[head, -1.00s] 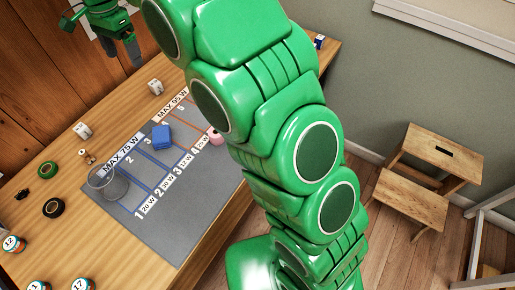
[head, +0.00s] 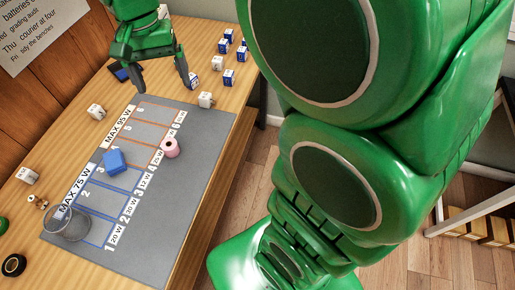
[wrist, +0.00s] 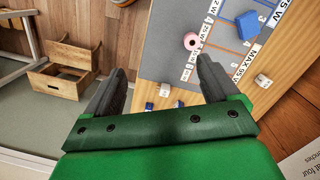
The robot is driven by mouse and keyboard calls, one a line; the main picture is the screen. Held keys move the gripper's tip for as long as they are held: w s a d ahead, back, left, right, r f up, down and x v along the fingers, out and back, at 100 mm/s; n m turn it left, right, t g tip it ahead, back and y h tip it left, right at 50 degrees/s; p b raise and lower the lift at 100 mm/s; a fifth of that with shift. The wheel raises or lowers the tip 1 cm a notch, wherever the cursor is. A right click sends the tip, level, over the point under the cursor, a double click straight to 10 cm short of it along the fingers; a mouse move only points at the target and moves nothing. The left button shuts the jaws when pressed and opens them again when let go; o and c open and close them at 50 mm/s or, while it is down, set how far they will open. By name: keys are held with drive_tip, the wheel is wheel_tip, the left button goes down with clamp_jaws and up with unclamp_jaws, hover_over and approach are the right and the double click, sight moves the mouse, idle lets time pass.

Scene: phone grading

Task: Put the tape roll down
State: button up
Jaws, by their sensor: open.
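A pink roll (head: 169,148) with a hole through it, which looks like the tape roll, stands on the right part of the grey mat (head: 215,130), by the printed wattage labels. It also shows in the wrist view (wrist: 191,41), just beyond one fingertip. My gripper (head: 163,88) is open over the far end of the table, apart from the pink roll. In the wrist view nothing is between the fingers of my gripper (wrist: 158,88). A black ring (head: 13,265) lies at the table's left edge; whether it is also tape I cannot tell.
A blue block (head: 114,161) and a clear cup (head: 66,223) stand on the mat. White cubes (head: 206,99) and several blue-and-white boxes (head: 228,77) stand around the far end. Part of the mat's right side is bare. My arm hides the right of the head view.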

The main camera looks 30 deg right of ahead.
drive_tip(key=s+d+f+n, duration=0.2)
drive_tip(key=s+d, duration=0.3)
drive_tip(key=s, duration=0.6)
drive_tip(key=s+d+f+n, duration=0.2)
drive_tip(key=s+d, duration=0.3)
drive_tip(key=s, duration=0.6)
drive_tip(key=shift+d+f+g, duration=0.15)
drive_tip(key=shift+f+g, duration=0.25)
drive_tip(key=shift+f, duration=0.4)
idle(0.9)
drive_tip(key=shift+o, duration=1.1)
drive_tip(key=w+d+r+m, duration=0.1)
drive_tip(key=w+r+m, duration=0.15)
drive_tip(key=w, duration=1.45)
drive_tip(key=w+d+r+m, duration=0.1)
drive_tip(key=w+m, duration=0.3)
drive_tip(key=w, duration=1.3)
drive_tip(key=w+d+f+m+t, duration=0.1)
drive_tip(key=w+f, duration=0.1)
drive_tip(key=w, duration=0.4)
drive_tip(key=w+d+f+m, duration=0.1)
drive_tip(key=w+f+m, duration=0.1)
drive_tip(key=w, duration=0.4)
wheel_tip(320, 180, down, 10)
drive_tip(key=shift+s+a+y, duration=0.3)
drive_tip(key=shift+s+y, duration=0.05)
drive_tip(key=shift+y, duration=0.05)
